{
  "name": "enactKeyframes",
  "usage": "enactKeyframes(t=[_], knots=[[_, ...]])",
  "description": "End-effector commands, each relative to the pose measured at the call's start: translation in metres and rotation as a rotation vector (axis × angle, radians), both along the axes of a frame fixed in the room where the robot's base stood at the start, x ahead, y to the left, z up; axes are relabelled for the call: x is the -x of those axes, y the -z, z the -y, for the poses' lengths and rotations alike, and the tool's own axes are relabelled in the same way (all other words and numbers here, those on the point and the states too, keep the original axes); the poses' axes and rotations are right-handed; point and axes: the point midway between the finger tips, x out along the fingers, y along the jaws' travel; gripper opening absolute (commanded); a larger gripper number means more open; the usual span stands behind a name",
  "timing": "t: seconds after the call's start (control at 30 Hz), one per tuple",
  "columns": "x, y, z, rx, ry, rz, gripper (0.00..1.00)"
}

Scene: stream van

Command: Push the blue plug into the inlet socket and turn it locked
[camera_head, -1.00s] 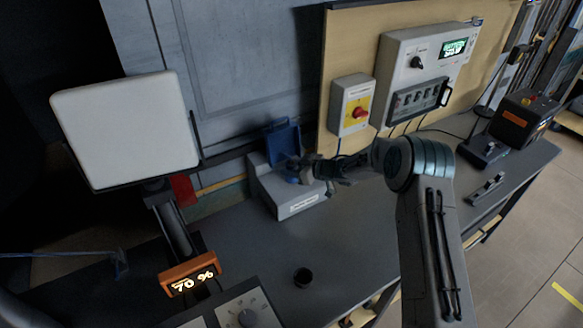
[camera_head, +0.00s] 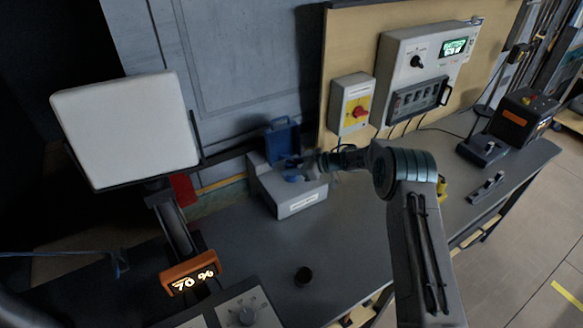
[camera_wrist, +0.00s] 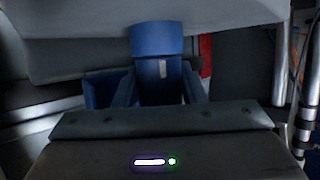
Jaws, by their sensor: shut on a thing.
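The inlet box (camera_head: 270,190) is a grey housing on the bench against the wall, with its blue lid (camera_head: 283,138) standing open. My gripper (camera_head: 303,164) reaches in from the right at the box's upper face. In the wrist view, my gripper (camera_wrist: 160,92) is shut on the blue plug (camera_wrist: 158,66), with a dark finger on each side. The plug's wide blue collar overlaps the grey edge of a housing. A blue part (camera_head: 292,179) shows below the fingers in the head view. The socket mouth is hidden, and I cannot tell how deep the plug sits.
A white panel (camera_head: 125,128) stands at left.

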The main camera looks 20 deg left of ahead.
Motion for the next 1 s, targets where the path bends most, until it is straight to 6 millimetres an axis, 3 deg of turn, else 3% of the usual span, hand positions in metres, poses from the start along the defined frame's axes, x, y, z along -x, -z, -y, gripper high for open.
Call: enactKeyframes(t=[1.0], knots=[[-0.0005,0.0009,-0.0005,-0.002,-0.163,0.003,0.12]])
